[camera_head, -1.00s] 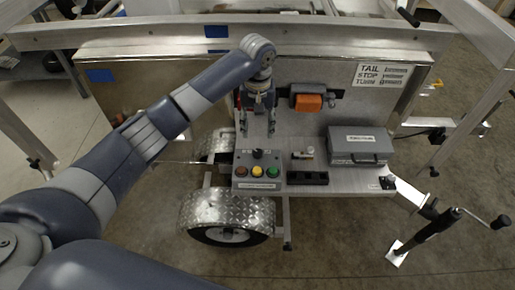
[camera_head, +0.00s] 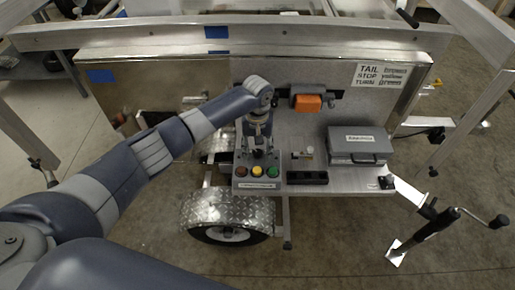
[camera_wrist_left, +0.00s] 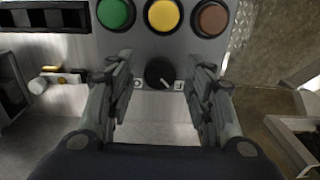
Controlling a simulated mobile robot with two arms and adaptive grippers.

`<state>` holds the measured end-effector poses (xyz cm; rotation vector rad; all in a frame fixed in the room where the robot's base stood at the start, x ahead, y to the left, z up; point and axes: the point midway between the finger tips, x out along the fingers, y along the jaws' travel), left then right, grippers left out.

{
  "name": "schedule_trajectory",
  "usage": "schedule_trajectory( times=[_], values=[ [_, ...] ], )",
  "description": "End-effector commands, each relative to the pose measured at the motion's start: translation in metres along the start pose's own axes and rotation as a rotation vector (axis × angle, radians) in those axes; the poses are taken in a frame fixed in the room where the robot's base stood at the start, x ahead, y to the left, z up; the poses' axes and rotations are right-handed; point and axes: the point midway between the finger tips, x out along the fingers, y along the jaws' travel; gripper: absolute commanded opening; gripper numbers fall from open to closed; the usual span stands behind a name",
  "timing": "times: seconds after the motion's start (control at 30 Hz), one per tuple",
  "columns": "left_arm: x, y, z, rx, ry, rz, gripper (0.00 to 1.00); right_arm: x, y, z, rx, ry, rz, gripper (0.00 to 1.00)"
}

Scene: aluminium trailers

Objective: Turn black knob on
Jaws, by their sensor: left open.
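The black knob (camera_wrist_left: 159,73) sits on the grey control box (camera_head: 257,184), behind its row of red, yellow and green buttons. In the left wrist view the knob lies between the two fingers of my left gripper (camera_wrist_left: 160,88), with a gap on each side. A pale pointer mark on the knob slants toward the lower right. In the head view my left gripper (camera_head: 258,153) is just above the back of the box and hides most of the knob. The gripper is open and holds nothing. My right gripper is not in view.
A black slotted tray (camera_head: 307,178) is right of the control box. A small brass-and-white fitting (camera_head: 302,155) lies behind it. A grey case (camera_head: 358,146) is further right, and an orange block (camera_head: 307,103) is on the panel behind. The trailer wheel (camera_head: 229,216) is below.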

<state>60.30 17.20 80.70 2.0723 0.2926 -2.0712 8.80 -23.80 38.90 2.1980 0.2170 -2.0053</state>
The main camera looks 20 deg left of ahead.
Motion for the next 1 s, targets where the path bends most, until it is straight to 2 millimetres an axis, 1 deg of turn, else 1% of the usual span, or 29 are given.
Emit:
schedule_trajectory(
  times=[0.03, 0.07, 0.1, 0.17, 0.2, 0.23, 0.27, 0.5, 0.67, 0.87, 1.0],
  values=[
    [0.000, 0.000, 0.000, 0.000, 0.000, 0.000, 0.48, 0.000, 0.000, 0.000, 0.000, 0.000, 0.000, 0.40],
    [0.000, 0.000, 0.000, 0.000, 0.000, 0.000, 0.46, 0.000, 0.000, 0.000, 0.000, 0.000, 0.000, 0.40],
    [0.000, 0.000, 0.000, 0.000, 0.000, 0.000, 0.36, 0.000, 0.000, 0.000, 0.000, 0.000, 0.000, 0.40],
    [0.000, 0.000, 0.000, 0.000, 0.000, 0.000, 0.23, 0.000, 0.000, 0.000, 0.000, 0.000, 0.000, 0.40],
    [0.000, 0.000, 0.000, 0.000, 0.000, 0.000, 0.14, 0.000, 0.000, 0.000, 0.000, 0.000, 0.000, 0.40],
    [0.000, 0.000, 0.000, 0.000, 0.000, 0.000, 0.07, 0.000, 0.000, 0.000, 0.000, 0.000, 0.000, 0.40],
    [0.000, 0.000, 0.000, 0.000, 0.000, 0.000, 0.02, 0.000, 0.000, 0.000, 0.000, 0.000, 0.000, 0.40],
    [0.000, 0.000, 0.000, 0.006, -0.001, 0.000, 0.02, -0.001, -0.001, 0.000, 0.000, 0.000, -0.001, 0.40],
    [-0.001, 0.000, 0.001, 0.043, -0.002, 0.000, 0.02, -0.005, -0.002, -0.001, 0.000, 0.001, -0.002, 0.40],
    [-0.002, 0.000, 0.001, 0.152, -0.004, 0.000, 0.02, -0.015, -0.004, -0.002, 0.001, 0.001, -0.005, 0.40],
    [-0.003, 0.000, 0.001, 0.270, -0.004, 0.001, 0.02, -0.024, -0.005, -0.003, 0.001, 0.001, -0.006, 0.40]
  ],
)
